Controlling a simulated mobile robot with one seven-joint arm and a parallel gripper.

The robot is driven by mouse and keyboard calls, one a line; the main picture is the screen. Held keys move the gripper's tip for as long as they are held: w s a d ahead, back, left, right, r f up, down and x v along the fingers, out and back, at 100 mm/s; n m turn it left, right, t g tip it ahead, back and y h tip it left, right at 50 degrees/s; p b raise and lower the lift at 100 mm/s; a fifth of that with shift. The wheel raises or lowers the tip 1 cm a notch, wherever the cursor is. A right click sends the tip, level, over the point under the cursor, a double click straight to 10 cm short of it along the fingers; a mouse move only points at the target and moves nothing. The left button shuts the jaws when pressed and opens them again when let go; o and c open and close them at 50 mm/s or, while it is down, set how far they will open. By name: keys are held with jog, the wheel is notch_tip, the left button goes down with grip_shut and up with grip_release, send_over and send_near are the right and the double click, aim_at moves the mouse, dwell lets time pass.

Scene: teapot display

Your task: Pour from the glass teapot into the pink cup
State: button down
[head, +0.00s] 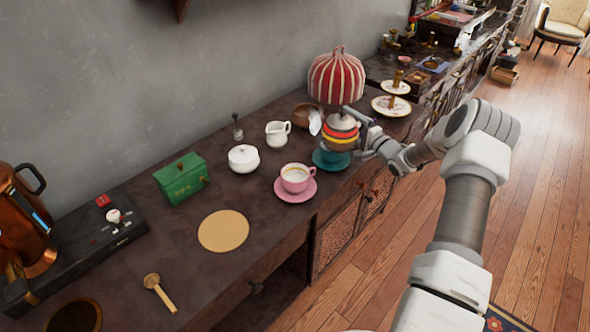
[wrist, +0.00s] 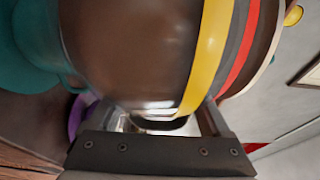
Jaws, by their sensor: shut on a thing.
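The glass teapot (head: 341,134) has a grey top and red and yellow bands. It looks roughly upright, close over or in front of the teal cup and saucer. My gripper (head: 364,137) is shut on its right side, at the handle as far as I can tell. In the wrist view the brown, banded teapot body (wrist: 135,50) fills the picture above my gripper (wrist: 155,125). The pink cup (head: 295,177) stands upright on a pink saucer (head: 295,195), left of and nearer than the teapot. Its inside looks pale; I cannot tell its contents.
The teal saucer (head: 332,163) lies below the teapot. A white sugar bowl (head: 243,159), a white jug (head: 277,134), a green box (head: 181,179) and a round tan mat (head: 223,231) stand or lie left. A red-striped cover (head: 337,78) stands behind the teapot.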

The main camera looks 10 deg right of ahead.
jog(key=shift+r, duration=0.15)
jog(key=shift+s+a+n+b, duration=0.25)
jog(key=shift+a+n+b, duration=0.4)
jog(key=shift+n, duration=0.45)
jog(key=shift+a+r, duration=0.2)
jog(key=shift+s+a+r+n, duration=0.2)
jog(key=shift+a+n, duration=0.15)
jog(key=shift+n, duration=0.25)
jog(key=shift+s+a+r+n+b, duration=0.2)
jog(key=shift+a+r+n, duration=0.05)
jog(key=shift+a+n, duration=0.3)
jog(key=shift+s+a+r+n+b, duration=0.2)
jog(key=shift+a+r+n, duration=0.05)
jog(key=shift+a+n, duration=0.3)
dwell(4.4)
jog(key=shift+d, duration=0.1)
